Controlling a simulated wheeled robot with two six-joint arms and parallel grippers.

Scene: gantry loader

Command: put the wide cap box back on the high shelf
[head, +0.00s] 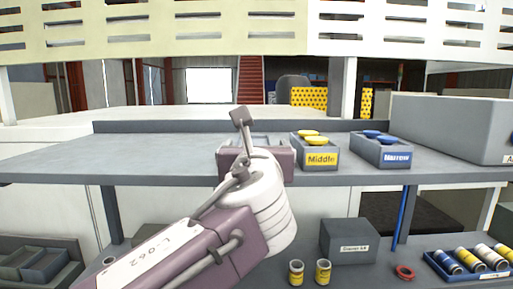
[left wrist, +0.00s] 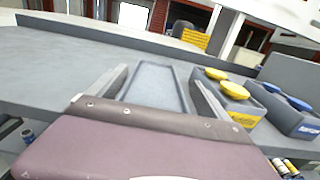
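A grey, open-topped box, apparently the wide cap box (left wrist: 158,85), is at the high shelf (head: 160,158), left of the yellow-labelled Middle box. Its inside looks empty and its label is hidden behind my gripper. In the head view only part of its rim shows beyond my left gripper (head: 257,143). Whether the box rests fully on the shelf cannot be told. My right gripper is not in view.
The Middle box (head: 320,158) with yellow caps and the Narrow box (head: 388,155) with blue caps stand to the right. A large grey bin (head: 450,125) is beyond. The shelf's left is clear. Below are two yellow jars (head: 310,272), a grey box (head: 347,240) and a red ring (head: 404,272).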

